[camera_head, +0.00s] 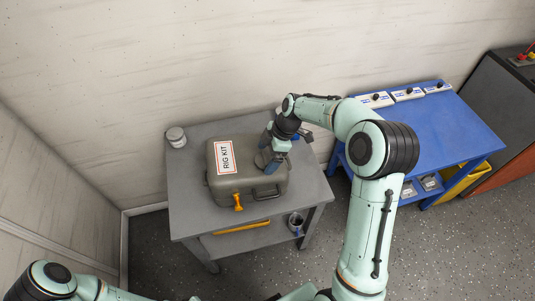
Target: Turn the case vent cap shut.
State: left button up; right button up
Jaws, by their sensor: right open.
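The grey-olive case (222,187) stands on a grey table (190,210), with a white RIG KIT label (227,157) on its lid. My right gripper (268,161) reaches down over the right part of the lid. It is open; its fingertips are small and dark here, and I cannot tell whether they touch anything. A dark round shape (262,160) shows at the fingertips; it may be the vent cap, but the gripper mostly covers it. Its turned position cannot be seen. Only links of my left arm show at the bottom left; its gripper is out of view.
An orange latch (238,202) and a dark handle (267,192) are on the case front. A lidded jar (176,137) stands at the table's back left. A lower shelf holds a yellow-orange item (241,228) and a cup (295,222). A blue bench (445,125) stands right.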

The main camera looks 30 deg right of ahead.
jog(key=c, duration=1)
jog(key=shift+f+m+b, duration=0.1)
jog(key=shift+m+b, duration=0.7)
jog(key=shift+m, duration=0.4)
jog(key=shift+c, duration=0.2)
jog(key=m+t+b, duration=0.1)
jog(key=m, duration=0.2)
jog(key=shift+s+a+m+h, duration=0.1)
jog(key=shift+m+h, duration=0.2)
jog(key=shift+h, duration=0.1)
jog(key=shift+m+t+h+b, duration=0.3)
jog(key=shift+m+b, duration=0.1)
jog(key=shift+m, duration=0.6)
jog(key=m, duration=0.2)
jog(key=shift+a+m+h, duration=0.1)
jog(key=shift+m+h, duration=0.2)
jog(key=m+h, duration=0.1)
jog(key=m, duration=0.3)
pick_arm(q)
jog(key=shift+s+f, duration=0.8)
jog(key=shift+f, duration=0.25)
jog(key=shift+s+f, duration=0.8)
jog(key=shift+f, duration=0.25)
pick_arm(e)
jog(key=shift+m+h, duration=0.4)
jog(key=shift+m, duration=1.3)
